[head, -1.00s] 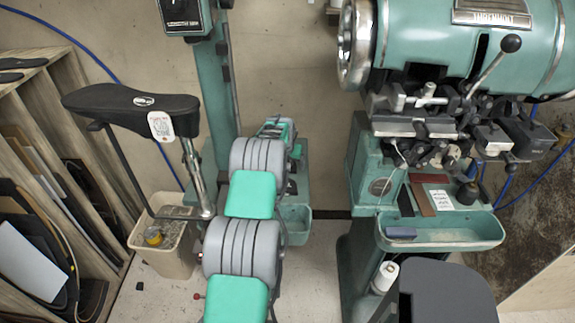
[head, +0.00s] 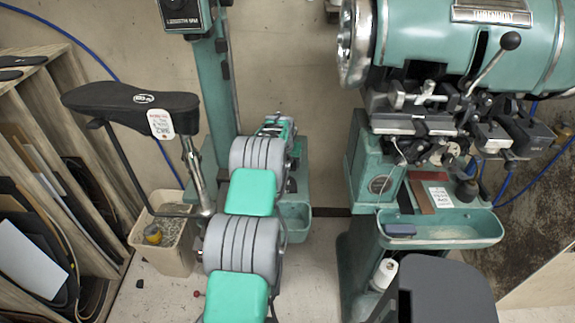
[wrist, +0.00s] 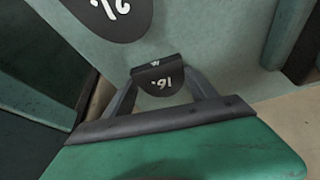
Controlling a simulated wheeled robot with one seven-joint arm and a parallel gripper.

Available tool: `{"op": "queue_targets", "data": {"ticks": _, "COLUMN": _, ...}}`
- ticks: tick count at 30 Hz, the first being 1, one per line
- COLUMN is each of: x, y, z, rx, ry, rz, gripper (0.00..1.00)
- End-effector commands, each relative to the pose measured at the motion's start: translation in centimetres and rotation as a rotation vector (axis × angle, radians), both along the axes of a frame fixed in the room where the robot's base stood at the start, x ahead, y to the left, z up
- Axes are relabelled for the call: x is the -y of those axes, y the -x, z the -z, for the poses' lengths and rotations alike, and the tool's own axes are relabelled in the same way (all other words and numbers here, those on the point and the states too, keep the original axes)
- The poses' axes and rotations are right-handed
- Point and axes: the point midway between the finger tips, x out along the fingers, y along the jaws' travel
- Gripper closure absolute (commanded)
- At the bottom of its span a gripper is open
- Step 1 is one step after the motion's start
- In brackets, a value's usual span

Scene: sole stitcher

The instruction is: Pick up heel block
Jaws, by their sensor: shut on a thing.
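In the wrist view, a small dark block with a white marking (wrist: 157,87), which I take for the heel block, sits between the fingertips of my gripper (wrist: 160,76). The two grey fingers reach up to it from both sides, and the gripper is shut on it. A pale green surface lies behind the block; I cannot tell whether the block touches it. In the head view my arm runs up the middle, and its links hide the fingers and the block.
A larger black piece with white marks (wrist: 108,14) lies at the wrist view's top left. In the head view, a green machine (head: 465,45) with a tray (head: 455,238) stands right, a black padded arm (head: 130,100) left. A bin (head: 165,262) stands beside wooden racks (head: 75,150).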

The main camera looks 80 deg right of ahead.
Motion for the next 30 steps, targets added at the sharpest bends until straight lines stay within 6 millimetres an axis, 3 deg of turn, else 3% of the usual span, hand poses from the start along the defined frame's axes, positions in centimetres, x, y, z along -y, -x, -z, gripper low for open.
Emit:
{"op": "queue_targets", "data": {"ticks": 11, "x": 0.1, "y": 0.0, "z": -0.6, "rx": 0.000, "ry": 0.002, "rz": 0.000, "gripper": 0.76}}
{"op": "queue_targets", "data": {"ticks": 22, "x": 0.1, "y": 0.0, "z": -8.5, "rx": 0.001, "ry": 0.003, "rz": -0.001, "gripper": 0.76}}
{"op": "queue_targets", "data": {"ticks": 30, "x": -0.1, "y": -0.1, "z": -10.1, "rx": 0.000, "ry": 0.000, "rz": -0.002, "gripper": 0.76}}
